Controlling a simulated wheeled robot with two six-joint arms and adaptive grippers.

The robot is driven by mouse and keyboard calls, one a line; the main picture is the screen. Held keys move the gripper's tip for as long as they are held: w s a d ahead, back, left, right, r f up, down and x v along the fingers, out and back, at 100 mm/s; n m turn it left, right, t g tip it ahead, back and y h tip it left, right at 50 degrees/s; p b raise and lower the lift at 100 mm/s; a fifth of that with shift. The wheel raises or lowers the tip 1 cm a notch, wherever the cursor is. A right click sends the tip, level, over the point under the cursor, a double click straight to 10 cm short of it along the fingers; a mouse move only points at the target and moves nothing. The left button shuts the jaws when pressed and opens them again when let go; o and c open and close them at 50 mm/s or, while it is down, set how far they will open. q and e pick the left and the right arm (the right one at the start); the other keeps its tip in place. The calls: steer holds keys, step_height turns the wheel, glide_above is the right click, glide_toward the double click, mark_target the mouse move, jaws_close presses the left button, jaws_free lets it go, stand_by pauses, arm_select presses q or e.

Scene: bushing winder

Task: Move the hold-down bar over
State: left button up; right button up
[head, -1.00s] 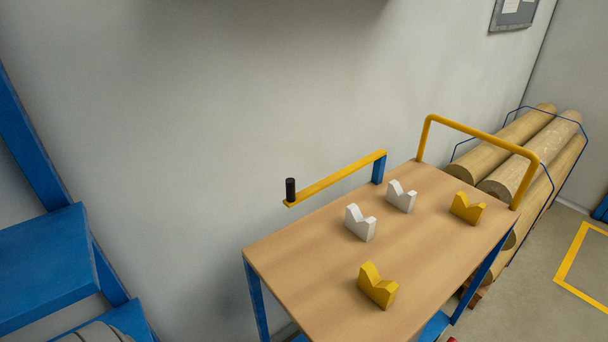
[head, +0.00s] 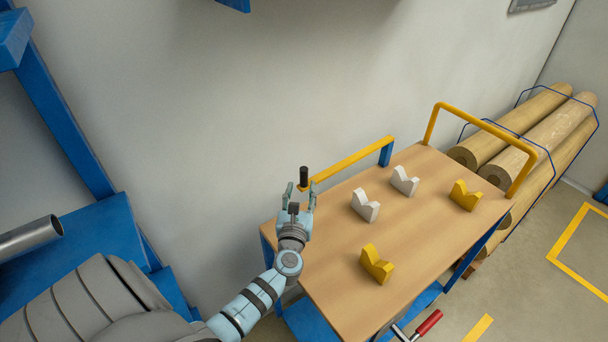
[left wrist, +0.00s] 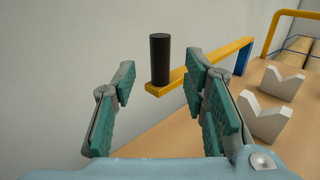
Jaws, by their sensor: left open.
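The hold-down bar (head: 349,160) is a yellow arm on a blue post (head: 386,152) at the back edge of the trolley table. Its free end carries an upright black handle (head: 304,176) and sticks out past the table's left end, by the wall. My left gripper (head: 301,191) is open just in front of the handle. In the left wrist view the handle (left wrist: 160,60) stands beyond and between the open fingers (left wrist: 161,90), with nothing held. The bar (left wrist: 205,63) runs from the handle to the right. My right gripper is not in view.
The wooden table top (head: 330,255) carries two white V-blocks (head: 365,206) and two yellow V-blocks (head: 376,264). A yellow push rail (head: 480,123) rises at its far end. Logs (head: 530,140) lie behind it. A red-handled lever (head: 428,322) is at the front. Blue framework (head: 85,245) stands at left.

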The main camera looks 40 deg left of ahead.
mark_target(303, 178)
arm_select(q)
steer(key=b+x, duration=0.1)
steer(key=x, duration=0.6)
steer(key=shift+f, duration=0.15)
steer(key=shift+s, duration=0.1)
steer(key=shift+c, duration=0.7)
jaws_close()
